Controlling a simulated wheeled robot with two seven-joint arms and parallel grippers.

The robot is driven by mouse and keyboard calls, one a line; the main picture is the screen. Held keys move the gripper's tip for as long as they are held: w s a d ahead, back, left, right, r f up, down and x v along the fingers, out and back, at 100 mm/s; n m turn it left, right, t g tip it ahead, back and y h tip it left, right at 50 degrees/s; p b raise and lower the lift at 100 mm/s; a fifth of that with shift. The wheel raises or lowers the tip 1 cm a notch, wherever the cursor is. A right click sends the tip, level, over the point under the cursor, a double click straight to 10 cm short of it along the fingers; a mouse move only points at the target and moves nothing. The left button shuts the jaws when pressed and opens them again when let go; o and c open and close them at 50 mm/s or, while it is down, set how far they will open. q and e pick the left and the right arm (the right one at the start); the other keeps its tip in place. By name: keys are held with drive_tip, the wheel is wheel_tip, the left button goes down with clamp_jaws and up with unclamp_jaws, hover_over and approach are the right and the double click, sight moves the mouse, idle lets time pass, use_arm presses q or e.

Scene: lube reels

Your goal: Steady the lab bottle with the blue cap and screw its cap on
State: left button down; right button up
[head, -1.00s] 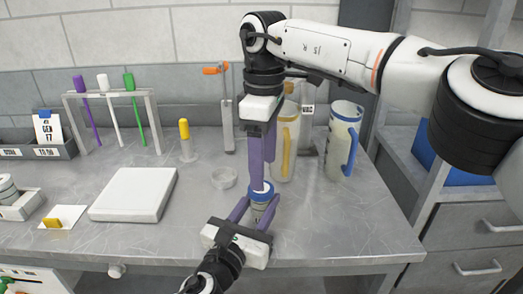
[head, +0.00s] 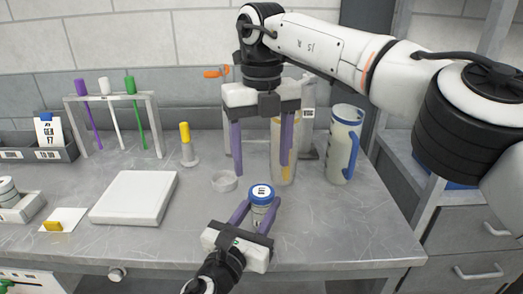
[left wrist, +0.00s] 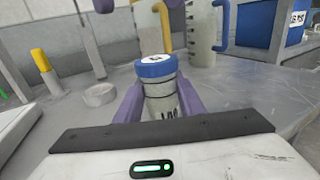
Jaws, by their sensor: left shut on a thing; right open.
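The lab bottle (head: 259,214) stands upright near the front of the bench, with its blue cap (head: 261,191) on top. In the left wrist view the bottle (left wrist: 161,101) is clear glass with dark marks, and the blue cap (left wrist: 156,66) covers its mouth. I cannot tell how tight the cap is. My left gripper (head: 261,212) is shut on the bottle's body from the front, one purple finger on each side. My right gripper (head: 260,169) points down, open and empty, above and behind the bottle, its fingers wide apart and clear of the cap.
A small clear dish (head: 224,181) lies left of the bottle. A yellow-handled jug (head: 280,165) and a blue-handled jug (head: 343,150) stand behind. A white pad (head: 134,197) and a tube rack (head: 154,110) are left. The bench right of the bottle is clear.

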sight(262, 191)
drive_tip(key=n, duration=0.6)
drive_tip(key=shift+r+n, duration=0.2)
drive_tip(key=shift+n, duration=0.1)
drive_tip(key=n, duration=0.4)
drive_tip(key=shift+r, duration=0.1)
drive_tip(key=n, duration=0.6)
drive_tip(key=shift+r, duration=0.15)
drive_tip(key=n, duration=0.6)
drive_tip(key=shift+r, duration=0.1)
drive_tip(key=shift+f, duration=4)
drive_tip(key=shift+c, duration=0.4)
